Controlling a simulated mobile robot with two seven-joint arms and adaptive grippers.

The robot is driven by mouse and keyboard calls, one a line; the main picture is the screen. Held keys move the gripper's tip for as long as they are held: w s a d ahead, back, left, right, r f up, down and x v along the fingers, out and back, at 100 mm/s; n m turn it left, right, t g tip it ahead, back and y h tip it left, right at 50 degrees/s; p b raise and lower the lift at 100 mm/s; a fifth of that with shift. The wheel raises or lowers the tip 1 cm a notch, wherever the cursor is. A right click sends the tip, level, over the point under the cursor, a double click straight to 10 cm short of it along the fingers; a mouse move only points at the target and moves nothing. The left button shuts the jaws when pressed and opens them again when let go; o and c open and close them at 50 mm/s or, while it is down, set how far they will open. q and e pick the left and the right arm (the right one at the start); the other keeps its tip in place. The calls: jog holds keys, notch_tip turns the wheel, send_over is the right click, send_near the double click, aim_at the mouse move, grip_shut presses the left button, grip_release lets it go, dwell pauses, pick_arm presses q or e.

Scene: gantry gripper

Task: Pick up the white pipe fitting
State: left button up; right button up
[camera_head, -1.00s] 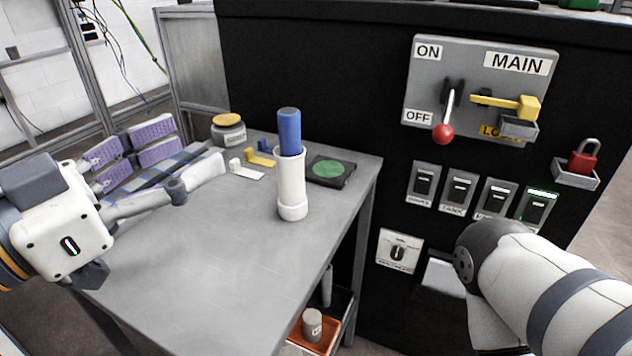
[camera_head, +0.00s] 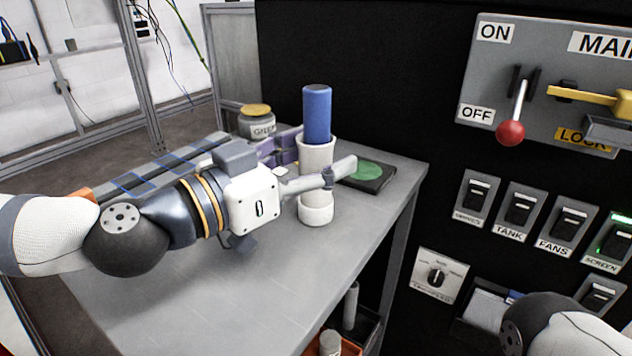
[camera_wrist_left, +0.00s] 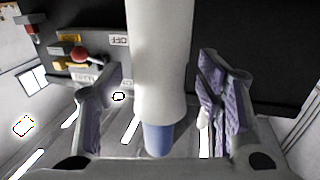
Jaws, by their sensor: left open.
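The white pipe fitting (camera_head: 316,216) stands upright on the grey table (camera_head: 260,300), with a blue cylinder (camera_head: 317,113) rising from its top. My left gripper (camera_head: 318,162) is open, with its fingers on either side of the fitting at its upper half. One finger hides part of the fitting in the head view. In the left wrist view the white fitting (camera_wrist_left: 160,60) lies between the purple-padded fingers, with a visible gap on each side, and the blue cylinder (camera_wrist_left: 159,138) shows below it. My right gripper is outside the views.
A black pad with a green disc (camera_head: 366,173) lies just right of the fitting. A jar with a yellow lid (camera_head: 257,122) stands behind, near the table's back edge. A black panel with switches (camera_head: 520,210) and a red-knobbed lever (camera_head: 510,132) rises on the right. The table's front is clear.

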pick_arm(q)
jog(key=c, duration=1.3)
